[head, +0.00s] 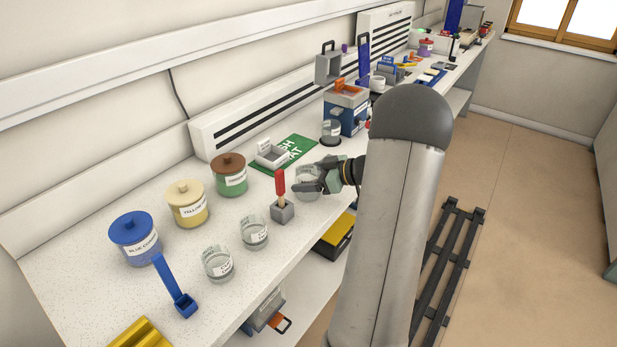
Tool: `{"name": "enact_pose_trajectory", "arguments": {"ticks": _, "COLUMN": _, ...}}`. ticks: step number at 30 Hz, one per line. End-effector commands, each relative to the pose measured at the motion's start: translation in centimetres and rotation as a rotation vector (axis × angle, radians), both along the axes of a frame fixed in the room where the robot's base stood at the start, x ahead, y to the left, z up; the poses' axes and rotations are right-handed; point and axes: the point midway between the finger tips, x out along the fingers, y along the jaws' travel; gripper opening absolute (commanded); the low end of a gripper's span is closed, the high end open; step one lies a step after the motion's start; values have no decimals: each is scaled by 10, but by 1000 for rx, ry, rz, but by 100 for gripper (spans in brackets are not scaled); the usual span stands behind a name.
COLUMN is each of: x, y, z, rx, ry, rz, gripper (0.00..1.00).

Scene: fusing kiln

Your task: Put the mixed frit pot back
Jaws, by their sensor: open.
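My gripper (318,183) is open at a clear glass pot (305,194) with a pale label, which stands on the white bench. Its fingers overlap the pot in the picture; I cannot tell whether they touch it. Two similar pots, a front one (218,265) and a second one (254,233), stand empty-looking to the left. Another glass pot (331,130) stands on a dark round base by the blue device. The labels are too small to read, so I cannot tell which is the mixed frit pot.
Lidded jars, blue (137,240), yellow (187,205) and green with brown lid (229,176), line the back. A red-handled tool stands in a grey block (283,211) close to my gripper. A green mat (296,146) carries a grey tray (271,154). A blue scoop (176,290) lies at front.

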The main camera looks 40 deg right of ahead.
Motion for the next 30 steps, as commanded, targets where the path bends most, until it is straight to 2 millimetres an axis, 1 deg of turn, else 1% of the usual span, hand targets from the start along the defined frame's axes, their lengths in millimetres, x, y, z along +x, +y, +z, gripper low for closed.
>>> {"name": "enact_pose_trajectory", "arguments": {"ticks": 4, "x": 0, "y": 0, "z": 7, "rx": 0, "ry": 0, "rz": 0, "gripper": 77}}
{"name": "enact_pose_trajectory", "arguments": {"ticks": 6, "x": -10, "y": -7, "z": 5, "rx": -3, "ry": -1, "rz": -4, "gripper": 77}}
{"name": "enact_pose_trajectory", "arguments": {"ticks": 8, "x": -20, "y": -13, "z": 10, "rx": -3, "ry": -2, "rz": -4, "gripper": 77}}
{"name": "enact_pose_trajectory", "arguments": {"ticks": 15, "x": -63, "y": -38, "z": 30, "rx": -4, "ry": -1, "rz": -4, "gripper": 77}}
{"name": "enact_pose_trajectory", "arguments": {"ticks": 18, "x": -77, "y": -46, "z": 37, "rx": -3, "ry": -1, "rz": -3, "gripper": 77}}
{"name": "enact_pose_trajectory", "arguments": {"ticks": 21, "x": -88, "y": -52, "z": 43, "rx": -2, "ry": -1, "rz": -2, "gripper": 77}}
{"name": "enact_pose_trajectory", "arguments": {"ticks": 25, "x": -94, "y": -55, "z": 47, "rx": -2, "ry": 0, "rz": -1, "gripper": 77}}
{"name": "enact_pose_trajectory", "arguments": {"ticks": 30, "x": -96, "y": -56, "z": 49, "rx": 0, "ry": 0, "rz": 0, "gripper": 77}}
